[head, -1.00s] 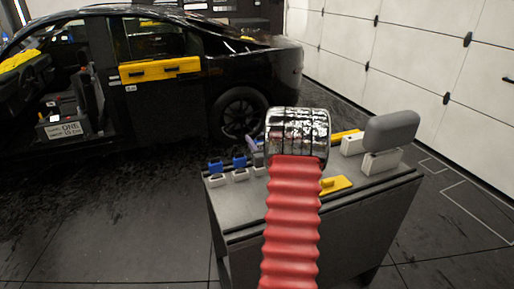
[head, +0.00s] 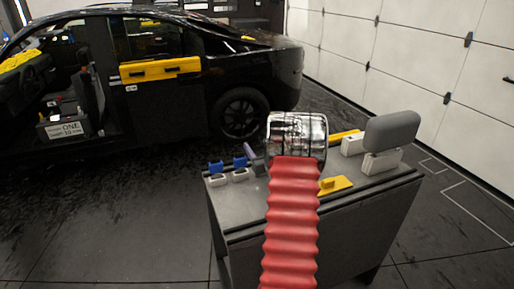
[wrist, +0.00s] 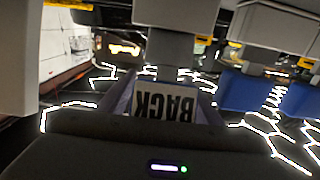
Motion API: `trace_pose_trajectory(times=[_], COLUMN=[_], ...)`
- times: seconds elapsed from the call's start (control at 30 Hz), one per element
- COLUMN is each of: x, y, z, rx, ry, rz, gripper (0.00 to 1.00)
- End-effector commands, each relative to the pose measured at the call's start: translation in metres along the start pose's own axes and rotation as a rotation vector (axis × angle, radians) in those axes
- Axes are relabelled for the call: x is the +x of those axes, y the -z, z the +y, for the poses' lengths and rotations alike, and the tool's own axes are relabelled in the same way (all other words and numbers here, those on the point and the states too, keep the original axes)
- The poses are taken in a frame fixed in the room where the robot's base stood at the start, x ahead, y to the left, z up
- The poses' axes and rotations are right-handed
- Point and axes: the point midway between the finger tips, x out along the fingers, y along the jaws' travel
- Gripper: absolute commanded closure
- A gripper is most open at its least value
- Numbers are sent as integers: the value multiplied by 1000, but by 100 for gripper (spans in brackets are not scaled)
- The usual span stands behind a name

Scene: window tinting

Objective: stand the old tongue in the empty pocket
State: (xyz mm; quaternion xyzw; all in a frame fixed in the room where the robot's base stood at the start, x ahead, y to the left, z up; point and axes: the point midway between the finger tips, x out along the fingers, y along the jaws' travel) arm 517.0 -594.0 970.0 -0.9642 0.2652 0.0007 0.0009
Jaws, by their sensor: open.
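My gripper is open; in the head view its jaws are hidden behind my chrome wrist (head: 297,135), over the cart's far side. A lavender piece (head: 250,152) pokes out left of the wrist; I cannot tell if it is the old tongue. Two blue tongues (head: 216,167) (head: 240,162) stand in white pockets (head: 218,180) left of it. The wrist view appears upside down: a white label reading BACK (wrist: 165,107) lies between lavender edges, below a pale block (wrist: 175,12). Blue tongues (wrist: 240,95) show at its right. The empty pocket cannot be made out.
The grey cart (head: 310,222) also bears a yellow tool (head: 335,185) and a grey pad (head: 391,132) on a white holder (head: 381,162). A black car (head: 160,85) stands behind. Floor is clear left of the cart.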

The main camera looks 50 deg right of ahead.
Motion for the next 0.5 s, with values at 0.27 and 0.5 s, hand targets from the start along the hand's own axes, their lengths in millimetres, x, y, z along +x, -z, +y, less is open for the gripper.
trace_pose_trajectory(times=[0.27, 0.5], x=[-17, -50], y=[1, 1], z=[1, 1], rx=[-1, 0], ry=[-2, -2], rz=[1, 0], gripper=[41, 41])
